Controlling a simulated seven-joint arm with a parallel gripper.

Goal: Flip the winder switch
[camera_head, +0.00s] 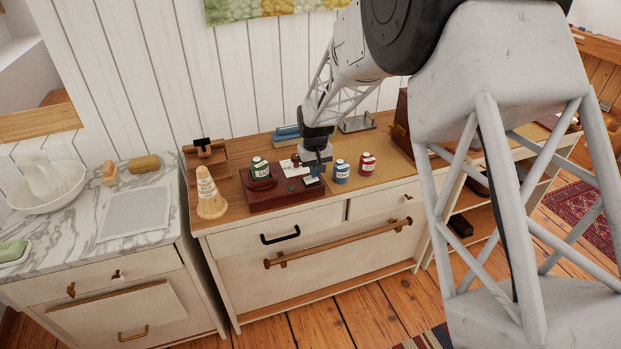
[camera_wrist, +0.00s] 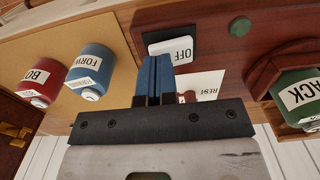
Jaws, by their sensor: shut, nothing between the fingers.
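The winder is a dark red wooden box (camera_head: 275,200) on the wooden cabinet top; it also fills the upper right of the wrist view (camera_wrist: 215,45). Its switch (camera_wrist: 182,49) has a white face marked OFF on a black plate. In the head view the switch (camera_head: 312,181) is small and partly hidden by my gripper. My gripper (camera_wrist: 154,60) has blue fingers, shut and empty, with the tips beside the OFF face. I cannot tell whether they touch it. In the head view my gripper (camera_head: 320,163) is over the winder's right end. A green labelled jar (camera_head: 259,168) sits at the winder's left.
A blue jar (camera_head: 341,171) and a red jar (camera_head: 367,163) stand close right of the winder. A cone-shaped spool (camera_head: 209,193) stands to its left. A white card (camera_wrist: 205,84) marked REST lies beside the switch. A blue object (camera_head: 286,133) lies behind.

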